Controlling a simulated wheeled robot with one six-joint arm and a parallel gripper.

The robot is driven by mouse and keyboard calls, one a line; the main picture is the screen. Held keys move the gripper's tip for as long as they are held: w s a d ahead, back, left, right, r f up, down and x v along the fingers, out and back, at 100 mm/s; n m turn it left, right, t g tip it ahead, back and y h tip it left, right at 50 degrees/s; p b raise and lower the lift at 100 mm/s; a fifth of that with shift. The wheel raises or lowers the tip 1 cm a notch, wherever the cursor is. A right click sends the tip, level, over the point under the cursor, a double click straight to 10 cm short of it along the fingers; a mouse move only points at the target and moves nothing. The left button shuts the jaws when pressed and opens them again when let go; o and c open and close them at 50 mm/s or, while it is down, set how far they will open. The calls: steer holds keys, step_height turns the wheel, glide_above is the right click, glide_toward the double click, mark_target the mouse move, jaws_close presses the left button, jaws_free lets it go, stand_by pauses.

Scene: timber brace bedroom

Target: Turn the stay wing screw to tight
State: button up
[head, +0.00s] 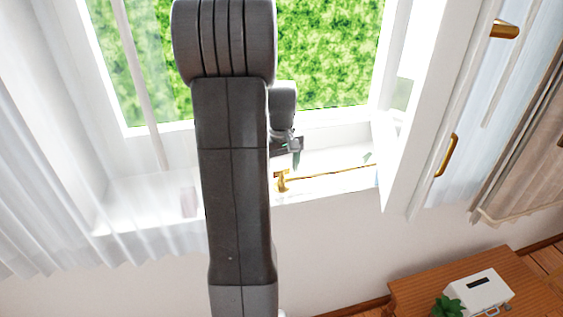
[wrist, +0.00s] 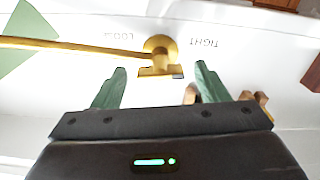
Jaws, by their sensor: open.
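The brass wing screw (wrist: 158,70) is in the middle of the wrist view, on the white sill. Its flat wing lies across the picture, below a round brass boss. A brass stay bar (wrist: 70,46) runs from it to the left. Upside-down lettering reads LOOSE on the left and TIGHT on the right. My gripper (wrist: 161,67) is open, its green fingers on either side of the wing with gaps showing. In the head view the brass fitting (head: 282,181) is on the sill, just below my gripper (head: 291,150); my arm hides part of the sill.
An open white window sash (head: 405,160) with a brass handle (head: 446,155) stands to the right. White curtains (head: 45,180) hang at left. A wooden table (head: 420,290) with a white box (head: 478,293) and a plant is at lower right. Tan pieces (wrist: 262,100) show behind my gripper.

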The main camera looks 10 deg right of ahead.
mark_target(282, 169)
step_height(282, 169, up, 14)
steer(key=b, duration=0.1)
steer(key=shift+f, duration=0.15)
stand_by(0.4)
step_height(282, 169, down, 14)
steer(key=shift+r+p, duration=0.1)
steer(key=shift+p, duration=0.4)
steer(key=shift+r, duration=0.1)
